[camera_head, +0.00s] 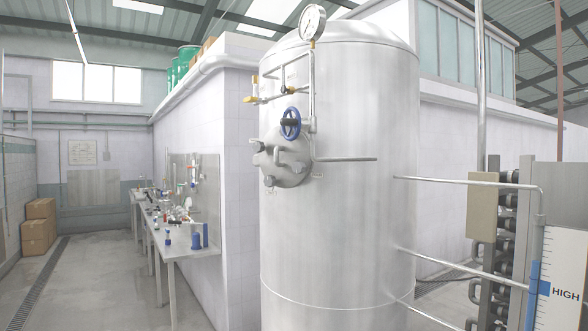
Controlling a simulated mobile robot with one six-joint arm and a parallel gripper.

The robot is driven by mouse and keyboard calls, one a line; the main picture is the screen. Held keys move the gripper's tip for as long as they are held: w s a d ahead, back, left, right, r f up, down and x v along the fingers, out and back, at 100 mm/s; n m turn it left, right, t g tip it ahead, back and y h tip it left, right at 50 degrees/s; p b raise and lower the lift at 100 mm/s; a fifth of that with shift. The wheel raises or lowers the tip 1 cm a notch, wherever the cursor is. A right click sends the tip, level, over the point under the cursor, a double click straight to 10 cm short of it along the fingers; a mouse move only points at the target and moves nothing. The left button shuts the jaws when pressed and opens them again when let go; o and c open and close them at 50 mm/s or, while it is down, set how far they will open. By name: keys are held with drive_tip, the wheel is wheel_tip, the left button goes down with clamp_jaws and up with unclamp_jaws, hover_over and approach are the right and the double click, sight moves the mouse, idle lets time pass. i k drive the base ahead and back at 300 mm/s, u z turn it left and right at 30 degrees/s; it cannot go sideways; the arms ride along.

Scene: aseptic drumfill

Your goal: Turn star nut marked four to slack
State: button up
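A large steel tank (350,220) stands in the middle of the head view. A round hatch (291,168) is on its left front side. Several small knobs or nuts sit around the hatch's rim, one at the lower left (269,181). They are too small for me to read any mark, so I cannot tell which is number four or whether any is tight or slack. A blue handwheel (290,123) sits just above the hatch. My gripper is not in view.
A pressure gauge (312,22) and pipes with yellow-handled valves are above the hatch. A steel bar (347,159) sticks out right of it. A cluttered bench (190,253) runs along the left wall. Cartons (38,227) stand far left. The left aisle floor (100,275) is clear.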

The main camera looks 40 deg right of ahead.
sight(299, 167)
drive_tip(key=z, duration=0.1)
drive_tip(key=i, duration=0.95)
drive_tip(key=u, duration=0.1)
